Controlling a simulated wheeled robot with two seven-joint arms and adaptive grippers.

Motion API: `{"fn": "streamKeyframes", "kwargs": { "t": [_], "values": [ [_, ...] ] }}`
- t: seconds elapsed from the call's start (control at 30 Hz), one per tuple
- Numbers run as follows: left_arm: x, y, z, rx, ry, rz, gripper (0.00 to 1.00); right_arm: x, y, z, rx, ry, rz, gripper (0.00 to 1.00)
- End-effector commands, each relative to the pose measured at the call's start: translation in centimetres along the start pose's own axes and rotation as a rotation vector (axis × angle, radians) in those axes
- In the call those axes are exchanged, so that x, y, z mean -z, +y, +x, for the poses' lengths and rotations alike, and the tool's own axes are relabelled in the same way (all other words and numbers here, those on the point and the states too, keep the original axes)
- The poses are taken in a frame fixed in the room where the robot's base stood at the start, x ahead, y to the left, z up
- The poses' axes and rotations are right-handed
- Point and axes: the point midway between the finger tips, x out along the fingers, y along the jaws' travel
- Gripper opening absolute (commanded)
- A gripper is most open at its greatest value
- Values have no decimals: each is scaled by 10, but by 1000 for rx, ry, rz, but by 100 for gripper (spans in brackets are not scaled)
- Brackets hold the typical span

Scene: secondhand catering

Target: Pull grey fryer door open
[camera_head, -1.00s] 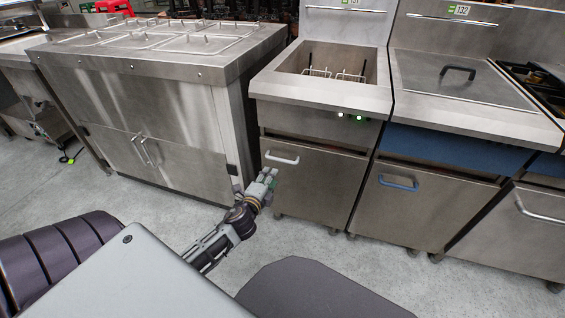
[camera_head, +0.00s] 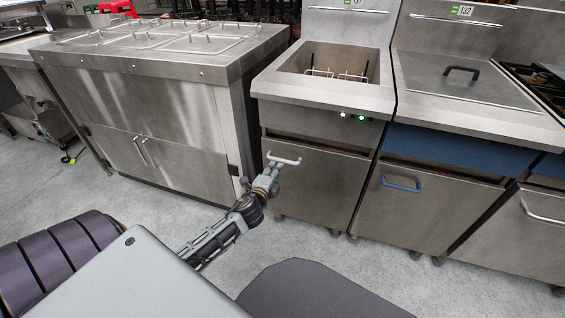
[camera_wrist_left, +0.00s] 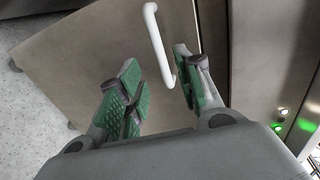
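The grey fryer door (camera_head: 314,187) is the plain steel front below the open fryer basin, and it looks closed. Its white bar handle (camera_head: 284,159) is near the door's upper left. My left gripper (camera_head: 272,174) is just below and in front of the handle. In the left wrist view the handle (camera_wrist_left: 156,42) runs down so that its lower end lies between the green-padded fingers of the gripper (camera_wrist_left: 160,88). The fingers are apart, and I see no clear grip on the handle. My right gripper is in neither view.
A blue-trimmed fryer with a blue handle (camera_head: 401,184) stands to the right. A steel counter cabinet (camera_head: 150,110) with two door handles stands to the left. Grey floor (camera_head: 300,241) is free in front of the fryer.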

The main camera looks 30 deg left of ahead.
Motion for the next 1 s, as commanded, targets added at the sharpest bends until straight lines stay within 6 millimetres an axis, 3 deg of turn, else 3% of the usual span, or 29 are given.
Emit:
{"fn": "streamKeyframes", "kwargs": {
  "t": [0.3, 1.0],
  "values": [
    [0, 0, 25, 1, 0, 0, 35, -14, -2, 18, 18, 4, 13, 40],
    [0, 0, 78, 1, -1, 1, 35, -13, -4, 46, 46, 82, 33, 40]
  ]
}}
